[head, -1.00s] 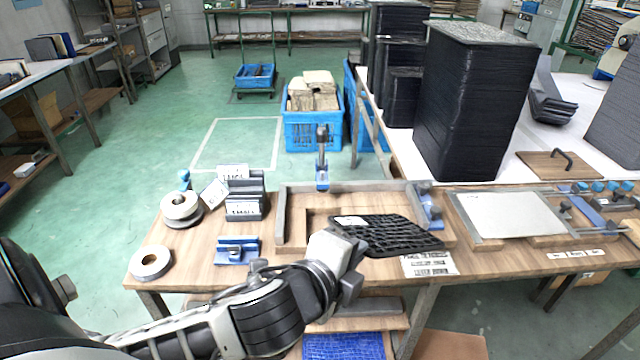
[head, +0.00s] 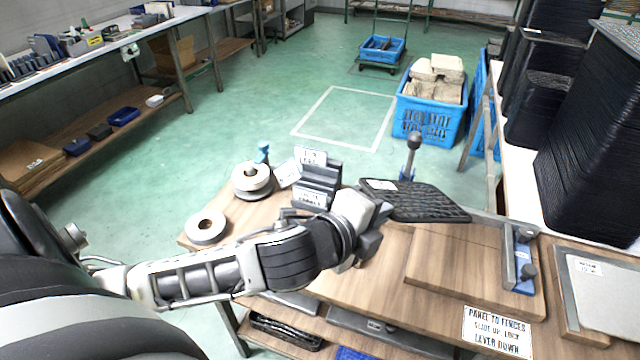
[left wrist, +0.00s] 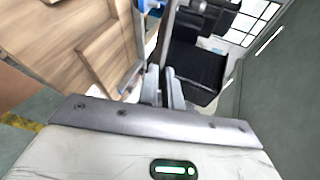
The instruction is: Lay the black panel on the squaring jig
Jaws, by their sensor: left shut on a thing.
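The black panel (head: 420,203) is a dark gridded sheet with a small white label at its left end. My left gripper (head: 376,225) is shut on its left edge and holds it, apparently raised, over the back part of the squaring jig. The jig (head: 450,262) is a wooden board with a blue clamp (head: 522,262) on its right side. The panel and my arm hide its back and left parts. In the left wrist view the fingers (left wrist: 166,88) are close together on a thin edge. My right gripper is out of view.
A lever (head: 411,150) stands upright behind the panel. A labelled grey holder (head: 318,185) and white tape rolls (head: 206,227) are on the left of the bench. Tall black stacks (head: 600,130) stand at the right. The jig's front board is clear.

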